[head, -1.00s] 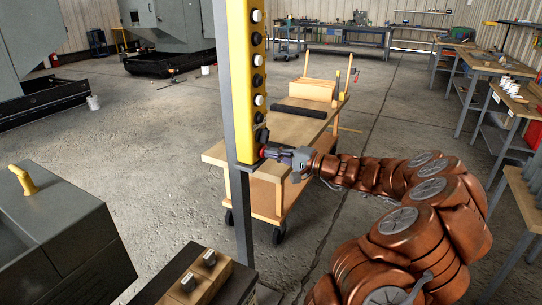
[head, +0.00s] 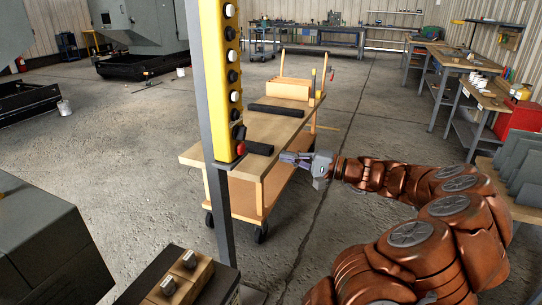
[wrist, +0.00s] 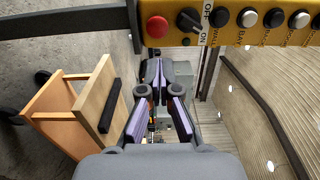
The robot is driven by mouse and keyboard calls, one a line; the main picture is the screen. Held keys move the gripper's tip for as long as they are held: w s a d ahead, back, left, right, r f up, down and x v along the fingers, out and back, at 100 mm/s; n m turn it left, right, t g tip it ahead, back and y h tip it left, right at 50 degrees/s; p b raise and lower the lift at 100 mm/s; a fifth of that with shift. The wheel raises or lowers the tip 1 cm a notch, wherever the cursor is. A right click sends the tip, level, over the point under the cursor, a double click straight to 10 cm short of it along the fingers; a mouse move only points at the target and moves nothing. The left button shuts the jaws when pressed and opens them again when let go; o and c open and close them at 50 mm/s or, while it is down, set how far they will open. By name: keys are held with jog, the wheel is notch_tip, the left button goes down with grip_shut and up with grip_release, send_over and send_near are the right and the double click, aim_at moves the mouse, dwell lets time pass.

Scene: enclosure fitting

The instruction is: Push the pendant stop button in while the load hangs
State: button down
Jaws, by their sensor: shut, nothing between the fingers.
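The yellow pendant (head: 219,85) is fixed upright on a grey post and carries a column of black and white buttons. Its red stop button (head: 240,148) is at the lower end, below a black lever switch (head: 239,132). In the wrist view the red stop button (wrist: 157,27) shows at the top, beside the switch marked OFF and ON. I cannot tell whether the button is pushed in. My gripper (head: 284,157) is shut and empty, right of the button and clear of it. Its fingers (wrist: 158,72) meet in the wrist view. No hanging load can be made out.
A wooden cart (head: 190,156) with black bars on top stands behind the pendant post. A dark box with wooden blocks (head: 180,278) is at the front, beside a grey cabinet (head: 40,250). Workbenches line the right side. The floor between cart and benches is clear.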

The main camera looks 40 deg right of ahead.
jog(key=shift+v, duration=1.25)
jog(key=a+n+g+y, duration=0.4)
jog(key=a+n+g, duration=0.45)
jog(key=a, duration=1.85)
jog(key=s+a+f+g+h, duration=0.25)
jog(key=s+a+g, duration=0.2)
jog(key=a, duration=0.35)
jog(key=s+a+f+n+g+h, duration=0.1)
jog(key=s+a+f+n+g, duration=0.15)
jog(key=s+a, duration=0.2)
jog(key=s+d+f+n+g+h, duration=0.1)
jog(key=s+d+f+g+h, duration=0.2)
jog(key=s, duration=0.6)
jog(key=s+d+f+n+h, duration=0.1)
jog(key=s+d+f+h, duration=0.1)
jog(key=s+f+h, duration=0.35)
notch_tip(320, 180, up, 15)
jog(key=s+p, duration=0.2)
jog(key=p, duration=1)
jog(key=shift+d+t+p, duration=0.3)
jog(key=shift+t+p, duration=0.05)
jog(key=shift+p, duration=0.05)
